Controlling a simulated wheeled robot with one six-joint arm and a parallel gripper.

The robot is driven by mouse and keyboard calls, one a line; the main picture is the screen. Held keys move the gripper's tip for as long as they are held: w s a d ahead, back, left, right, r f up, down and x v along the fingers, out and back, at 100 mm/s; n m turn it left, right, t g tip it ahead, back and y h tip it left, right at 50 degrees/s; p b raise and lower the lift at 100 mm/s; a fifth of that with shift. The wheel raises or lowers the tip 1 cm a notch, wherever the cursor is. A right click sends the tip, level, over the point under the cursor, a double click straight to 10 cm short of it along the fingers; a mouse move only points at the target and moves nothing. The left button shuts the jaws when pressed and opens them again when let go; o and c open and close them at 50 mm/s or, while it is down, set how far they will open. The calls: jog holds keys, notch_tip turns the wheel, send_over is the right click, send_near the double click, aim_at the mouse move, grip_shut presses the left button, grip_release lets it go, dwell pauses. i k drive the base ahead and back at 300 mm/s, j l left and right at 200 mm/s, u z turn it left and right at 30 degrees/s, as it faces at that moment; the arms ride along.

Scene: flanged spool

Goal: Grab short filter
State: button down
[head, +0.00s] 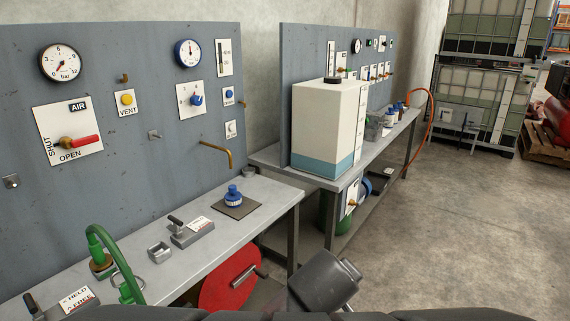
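No part in view is clearly marked as the short filter. A small blue piece with a pale band (233,198) stands upright on a dark square mat (250,209) on the near bench; I cannot tell whether it is the filter. Smaller bottle-like items (391,117) with blue and brown tops stand on the far bench, too small to make out. A dark grey link of my arm (325,282) shows at the bottom centre. My gripper's fingers are not in view.
The near bench (268,193) carries a clamp block (191,232), a metal bracket (159,252) and a green hose (101,234). A red reel (230,280) sits below. A white tank (325,125) stands on the far bench. The floor at right (470,220) is clear.

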aim_at(233, 198)
jog(key=i+j+u, duration=0.2)
jog(key=i+u, duration=0.15)
jog(key=i, duration=0.2)
jog(key=i+u, duration=0.4)
jog(key=i, duration=0.15)
jog(key=j, duration=0.05)
